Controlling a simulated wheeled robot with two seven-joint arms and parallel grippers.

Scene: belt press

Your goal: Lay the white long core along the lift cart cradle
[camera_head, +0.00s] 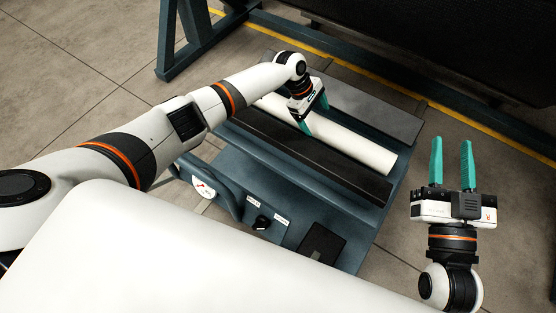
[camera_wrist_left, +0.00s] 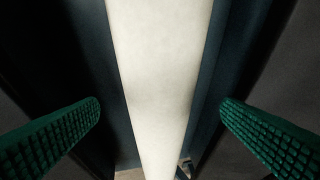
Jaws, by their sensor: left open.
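The white long core (camera_head: 350,144) lies lengthwise in the cradle of the lift cart (camera_head: 262,172), between its dark padded rails. My left gripper (camera_head: 313,108) is over the far-left part of the core. In the left wrist view its green fingers (camera_wrist_left: 160,108) stand apart, one on each side of the core (camera_wrist_left: 160,60), with a gap on both sides. The left gripper is open and does not grip the core. The core's far end is partly hidden by my left arm. My right gripper (camera_head: 452,165) is open and empty, to the right of the cart.
The near dark rail (camera_head: 300,158) and far dark rail (camera_head: 370,108) flank the core. A control panel with a black knob (camera_head: 262,222) and a gauge (camera_head: 204,190) faces me.

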